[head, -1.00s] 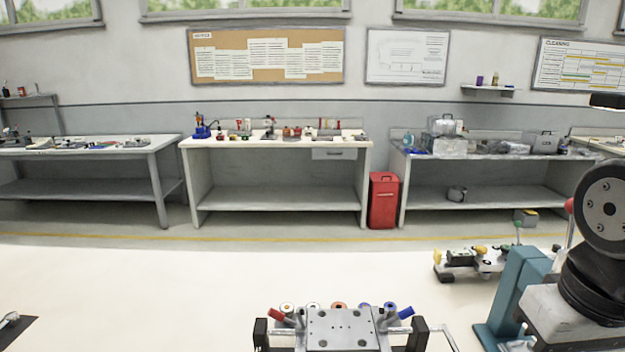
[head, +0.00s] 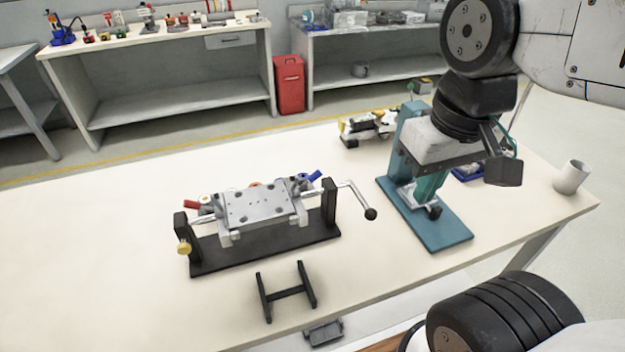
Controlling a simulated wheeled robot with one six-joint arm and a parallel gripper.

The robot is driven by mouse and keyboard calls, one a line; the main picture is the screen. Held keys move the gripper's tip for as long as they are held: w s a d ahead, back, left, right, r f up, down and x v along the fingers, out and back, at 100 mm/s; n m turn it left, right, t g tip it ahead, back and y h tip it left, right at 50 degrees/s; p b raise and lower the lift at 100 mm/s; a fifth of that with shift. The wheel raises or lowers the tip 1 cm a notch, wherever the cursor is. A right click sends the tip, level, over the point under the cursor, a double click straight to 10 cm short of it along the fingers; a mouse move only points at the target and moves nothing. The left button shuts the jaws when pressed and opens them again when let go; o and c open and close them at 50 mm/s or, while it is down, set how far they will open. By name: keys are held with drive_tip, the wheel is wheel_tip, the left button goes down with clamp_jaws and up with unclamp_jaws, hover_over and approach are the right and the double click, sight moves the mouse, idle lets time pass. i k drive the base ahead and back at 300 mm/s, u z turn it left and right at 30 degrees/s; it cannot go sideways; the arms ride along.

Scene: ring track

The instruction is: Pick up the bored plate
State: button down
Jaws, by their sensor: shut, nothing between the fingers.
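The bored plate appears to be the flat grey metal plate with several small holes (head: 262,207). It sits level in a black-based fixture (head: 265,252) with dark end posts and a crank handle at its right, left of the middle of the head view. My gripper (head: 427,195) points down at the right, well apart from the plate, in front of or over a teal stand (head: 452,232). Its fingers look shut and empty. Their tips are hard to make out against the stand.
A black H-shaped rest (head: 287,292) stands in front of the fixture near the table's front edge. A white cup (head: 571,177) stands at the right corner. A small yellow-and-black assembly (head: 366,128) is behind. The tabletop left of the fixture is clear.

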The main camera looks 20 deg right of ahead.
sight(263, 205)
drive_tip(key=k, duration=1)
drive_tip(key=u, duration=2.15)
drive_tip(key=i, duration=1.55)
drive_tip(key=z, duration=2.2)
